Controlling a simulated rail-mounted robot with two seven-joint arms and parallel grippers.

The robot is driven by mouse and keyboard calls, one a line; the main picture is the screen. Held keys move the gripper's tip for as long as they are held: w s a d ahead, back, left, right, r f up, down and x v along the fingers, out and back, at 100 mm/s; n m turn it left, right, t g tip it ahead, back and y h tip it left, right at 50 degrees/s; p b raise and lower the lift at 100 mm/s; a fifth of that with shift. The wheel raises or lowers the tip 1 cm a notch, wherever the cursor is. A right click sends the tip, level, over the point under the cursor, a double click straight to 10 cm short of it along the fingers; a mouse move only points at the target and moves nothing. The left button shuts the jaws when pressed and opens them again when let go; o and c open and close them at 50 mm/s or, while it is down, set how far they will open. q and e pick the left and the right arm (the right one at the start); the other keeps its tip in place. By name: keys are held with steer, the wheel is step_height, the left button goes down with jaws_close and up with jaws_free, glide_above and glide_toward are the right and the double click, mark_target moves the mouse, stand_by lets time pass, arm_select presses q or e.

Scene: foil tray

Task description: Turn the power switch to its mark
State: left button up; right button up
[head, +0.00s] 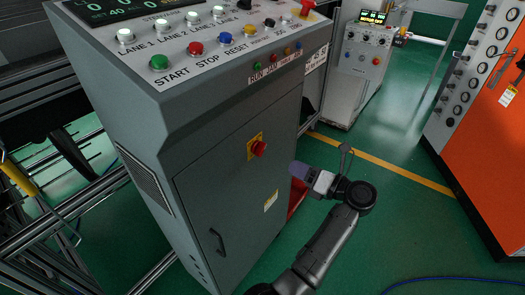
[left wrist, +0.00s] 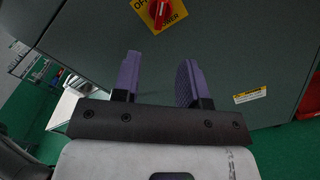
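The power switch is a red rotary knob (head: 259,149) on a yellow plate (head: 250,154), on the grey cabinet's front door. In the left wrist view the knob (left wrist: 159,14) is at the top, partly cut off, with part of the plate's lettering readable. Its exact angle against a mark cannot be told. My left gripper (head: 297,174) is to the right of the switch and a little lower in the head view, apart from it. In the left wrist view its purple fingers (left wrist: 158,78) are spread with nothing between them. My right gripper is not in view.
The cabinet's sloped panel (head: 190,40) carries several push buttons and a red switch (head: 307,7). A door handle (head: 217,242) sits low on the door. An orange cabinet (head: 487,130) stands at the right. Green floor (head: 400,220) is open between them; a blue cable (head: 440,281) lies there.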

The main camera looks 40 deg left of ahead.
mark_target(263, 151)
arm_select(q)
steer(key=a, duration=0.3)
steer(key=a+b, duration=0.1)
steer(key=a, duration=0.3)
steer(key=a+b, duration=0.1)
steer(key=a, duration=0.3)
steer(key=shift+s, duration=0.35)
steer(key=shift+a, duration=0.75)
steer(key=shift+c, duration=0.3)
jaws_close()
